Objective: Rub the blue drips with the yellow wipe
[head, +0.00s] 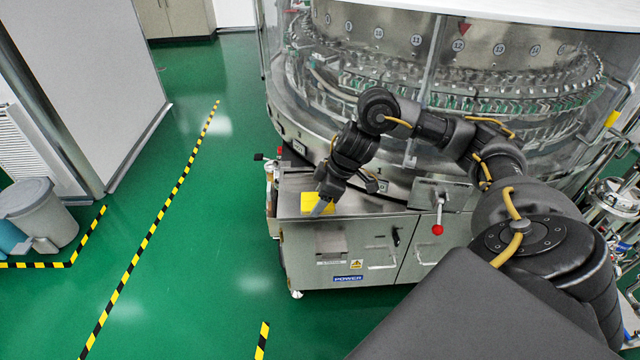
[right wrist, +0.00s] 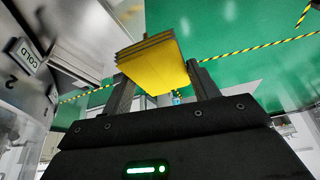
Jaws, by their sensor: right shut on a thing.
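The yellow wipe (head: 311,201) is a folded, layered pad at the left end of the steel cabinet top. My right gripper (head: 324,198) is shut on it, with the arm reaching in from the right. In the right wrist view the wipe (right wrist: 160,68) sits between the two fingers and sticks out past their tips. I cannot tell whether the wipe touches the cabinet top or hangs just above it. I cannot make out any blue drips in either view. My left gripper is not in view.
The steel cabinet (head: 340,250) has a red-knobbed lever (head: 437,229) to the right of the gripper. The round glass-walled washer (head: 470,70) stands behind it. Green floor (head: 200,270) is open at the left, with a grey bin (head: 40,215) beyond striped tape.

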